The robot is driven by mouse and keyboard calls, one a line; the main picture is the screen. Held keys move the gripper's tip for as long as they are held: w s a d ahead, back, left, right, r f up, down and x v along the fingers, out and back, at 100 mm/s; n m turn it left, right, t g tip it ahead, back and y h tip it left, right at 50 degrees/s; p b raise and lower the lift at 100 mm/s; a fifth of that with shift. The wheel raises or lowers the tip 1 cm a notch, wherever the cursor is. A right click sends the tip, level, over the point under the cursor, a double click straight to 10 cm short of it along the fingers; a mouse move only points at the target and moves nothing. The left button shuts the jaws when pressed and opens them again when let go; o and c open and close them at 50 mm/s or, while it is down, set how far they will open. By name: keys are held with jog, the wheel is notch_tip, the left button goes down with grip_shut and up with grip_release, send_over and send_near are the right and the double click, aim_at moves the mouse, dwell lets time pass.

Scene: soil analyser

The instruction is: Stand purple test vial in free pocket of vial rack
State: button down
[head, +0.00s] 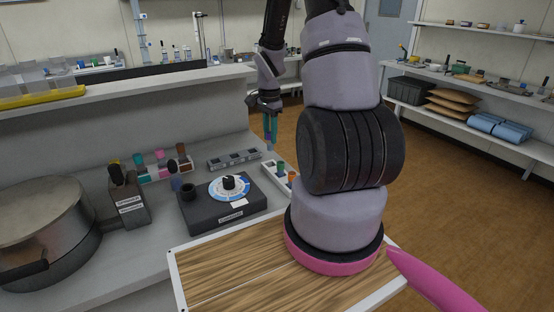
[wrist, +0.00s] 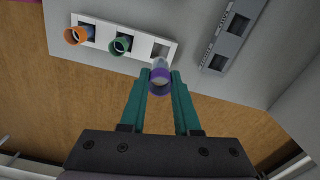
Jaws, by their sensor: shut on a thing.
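The purple vial (wrist: 159,80) is held between the teal fingertips of my gripper (wrist: 160,84), which is shut on it. In the wrist view the vial's far end lies just below the free pocket (wrist: 161,48) at the right end of the white vial rack (wrist: 140,42). I cannot tell its height above the rack. The rack's other two pockets hold a green vial (wrist: 121,45) and an orange vial (wrist: 77,35). In the head view my gripper (head: 271,128) is over the bench edge, near the far end of the rack, and the held vial shows only faintly.
A grey block with square openings (wrist: 232,36) lies beside the rack. In the head view, a black dial device (head: 220,207), several coloured vials (head: 160,160) and a large pot (head: 45,225) stand on the bench. Open floor lies beyond the bench edge.

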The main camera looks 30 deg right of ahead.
aim_at(270, 150)
notch_tip(270, 150, down, 8)
jog(key=shift+r, duration=0.15)
dwell(0.4)
jog(key=c, duration=0.6)
grip_release()
